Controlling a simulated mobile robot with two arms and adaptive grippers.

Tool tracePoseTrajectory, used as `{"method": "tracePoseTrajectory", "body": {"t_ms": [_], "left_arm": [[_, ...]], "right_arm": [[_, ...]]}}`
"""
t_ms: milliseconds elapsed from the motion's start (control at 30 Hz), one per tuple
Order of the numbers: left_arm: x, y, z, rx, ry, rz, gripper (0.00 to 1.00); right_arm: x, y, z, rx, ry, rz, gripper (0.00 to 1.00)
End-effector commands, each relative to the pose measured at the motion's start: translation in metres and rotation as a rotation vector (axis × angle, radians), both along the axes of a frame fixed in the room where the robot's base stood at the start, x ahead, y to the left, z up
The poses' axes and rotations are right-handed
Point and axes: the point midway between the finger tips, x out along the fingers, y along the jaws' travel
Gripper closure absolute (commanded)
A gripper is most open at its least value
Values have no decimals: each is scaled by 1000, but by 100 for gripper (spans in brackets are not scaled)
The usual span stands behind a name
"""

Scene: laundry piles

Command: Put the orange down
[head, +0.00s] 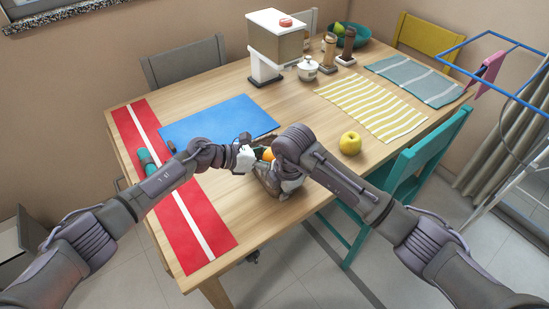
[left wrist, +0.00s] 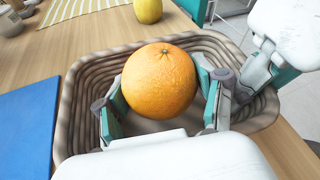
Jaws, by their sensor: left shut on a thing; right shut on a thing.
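The orange (left wrist: 160,80) is between the fingers of my left gripper (left wrist: 165,100), which is shut on it. It is over the opening of a woven grey-brown basket (left wrist: 78,95); how far it is above the bottom I cannot tell. In the head view the orange (head: 268,154) shows only in part between my two arms. The basket (head: 268,180) is near the table's front edge, largely covered by my arms. My right gripper (head: 288,185) is shut at the basket's right side, seemingly on its rim; its white and teal parts also show in the left wrist view (left wrist: 262,72).
A yellow apple (head: 350,143) lies right of the basket on the wooden table (head: 310,112). A blue mat (head: 218,119) lies behind my left arm, a red runner (head: 205,225) at the left. A teal chair (head: 405,175) stands close at the right edge.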

Motion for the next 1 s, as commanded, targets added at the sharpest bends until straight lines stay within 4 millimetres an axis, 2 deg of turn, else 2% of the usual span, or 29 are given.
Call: {"method": "tracePoseTrajectory", "body": {"t_ms": [200, 700, 733, 767, 1000], "left_arm": [[1, 0, 1, -2, -2, 0, 71], [1, 0, -10, -2, -2, 0, 71], [0, 0, -11, -1, 0, 0, 26], [0, 0, -11, -1, 0, 0, 21], [0, 1, -12, 1, 1, 0, 20]], "right_arm": [[0, 0, 0, 0, 0, 0, 100], [0, 0, 0, 0, 0, 0, 100], [0, 0, 0, 0, 0, 0, 100], [0, 0, 0, 0, 0, 0, 100], [0, 0, 0, 0, 0, 0, 100]]}}
